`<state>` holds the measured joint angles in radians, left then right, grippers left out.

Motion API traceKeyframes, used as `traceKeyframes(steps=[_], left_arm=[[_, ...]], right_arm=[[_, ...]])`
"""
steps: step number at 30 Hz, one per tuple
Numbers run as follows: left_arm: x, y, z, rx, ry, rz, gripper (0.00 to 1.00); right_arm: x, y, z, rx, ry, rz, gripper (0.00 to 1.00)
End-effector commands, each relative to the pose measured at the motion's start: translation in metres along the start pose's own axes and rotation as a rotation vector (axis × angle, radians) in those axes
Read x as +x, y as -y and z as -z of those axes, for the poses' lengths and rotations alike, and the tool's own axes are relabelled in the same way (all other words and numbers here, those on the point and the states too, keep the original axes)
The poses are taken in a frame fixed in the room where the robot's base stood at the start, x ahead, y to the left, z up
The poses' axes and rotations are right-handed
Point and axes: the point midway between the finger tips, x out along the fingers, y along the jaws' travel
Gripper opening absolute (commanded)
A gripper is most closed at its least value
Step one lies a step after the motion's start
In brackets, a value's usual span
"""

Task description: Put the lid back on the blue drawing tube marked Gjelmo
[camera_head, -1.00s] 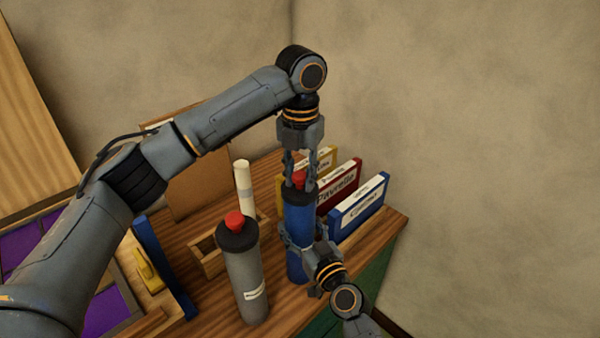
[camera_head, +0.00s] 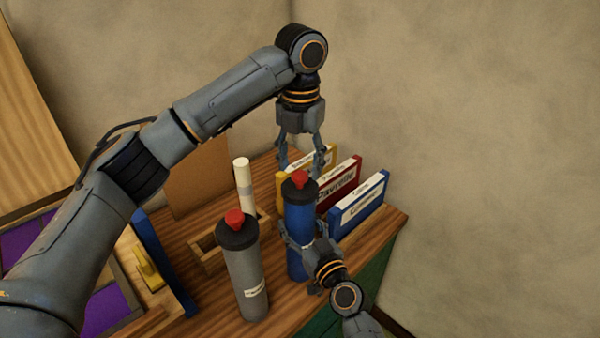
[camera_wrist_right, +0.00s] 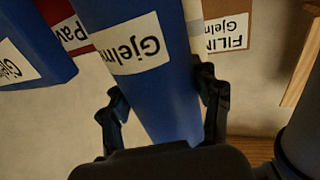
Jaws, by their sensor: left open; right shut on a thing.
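The blue drawing tube (camera_head: 300,227) stands upright on the wooden bench top. In the right wrist view the blue tube (camera_wrist_right: 165,95) carries a white label, partly cut off, reading "Gjelm". A black lid (camera_head: 299,190) with a red knob (camera_head: 299,177) sits on top of the tube. I cannot tell how firmly it is seated. My left gripper (camera_head: 302,169) points down just above the lid, open, its fingers spread either side of the knob. My right gripper (camera_head: 298,242) is shut on the blue tube's lower body; its fingers (camera_wrist_right: 163,108) flank the tube in the wrist view.
A grey tube (camera_head: 245,283) with a black lid and red knob stands to the left. A white roll (camera_head: 243,180) rises from a wooden holder (camera_head: 208,257). Yellow, red and blue binders (camera_head: 359,212) stand behind on the right. A blue upright panel (camera_head: 163,262) is at left.

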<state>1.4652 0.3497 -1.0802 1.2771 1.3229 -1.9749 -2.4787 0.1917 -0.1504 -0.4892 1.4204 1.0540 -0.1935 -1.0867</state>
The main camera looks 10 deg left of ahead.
Motion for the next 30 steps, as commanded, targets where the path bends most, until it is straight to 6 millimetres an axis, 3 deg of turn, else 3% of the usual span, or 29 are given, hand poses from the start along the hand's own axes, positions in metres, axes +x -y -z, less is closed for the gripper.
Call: traceKeyframes(steps=[6, 12, 25, 26, 29, 30], left_arm=[[-0.050, 0.000, -0.001, 0.000, 0.004, -0.002, 0.56], [-0.077, 0.000, -0.001, 0.000, 0.000, -0.001, 0.56], [-0.086, 0.000, 0.000, 0.000, -0.001, 0.001, 0.56], [-0.086, 0.000, 0.000, 0.000, -0.001, 0.001, 0.56], [-0.085, 0.000, 0.000, 0.000, -0.001, 0.001, 0.56], [-0.085, 0.000, 0.000, 0.000, -0.001, 0.001, 0.56]], right_arm=[[0.000, 0.000, 0.000, 0.000, -0.001, 0.000, 0.07], [0.000, 0.000, 0.000, 0.000, -0.001, 0.000, 0.07], [0.000, 0.000, 0.001, 0.000, -0.001, 0.000, 0.07], [0.000, 0.000, 0.001, 0.000, -0.001, 0.000, 0.69], [0.000, 0.000, 0.000, 0.000, -0.001, 0.000, 0.90], [0.000, 0.000, 0.000, 0.000, -0.001, 0.000, 0.90]])
